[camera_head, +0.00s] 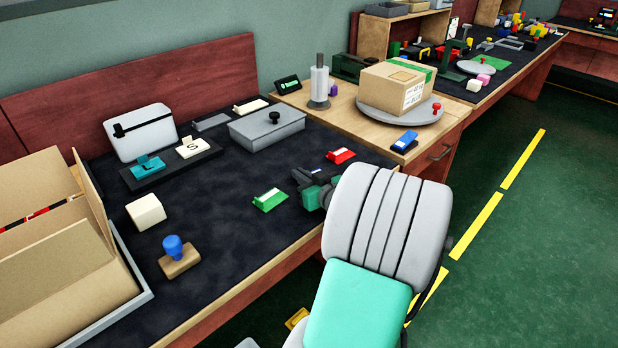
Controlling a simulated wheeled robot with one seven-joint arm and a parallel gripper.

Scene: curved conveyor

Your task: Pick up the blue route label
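The blue route label (404,142) looks like a small blue piece with a pale front edge. It lies on the wooden worktop near its front edge, just in front of the round grey turntable. My gripper (303,177) is over the dark mat, to the left of the blue label and well apart from it. It is beside the green label (270,200) and below the red label (341,155) in the picture. I see nothing held in it, but its fingers are small and dark and their gap is unclear.
A cardboard box (396,88) stands on the turntable (425,116), close behind the blue label. A red-knobbed piece (436,108) sits at its right. A roll on a spindle (319,84) stands to the left. A grey lidded box (266,127) is on the mat.

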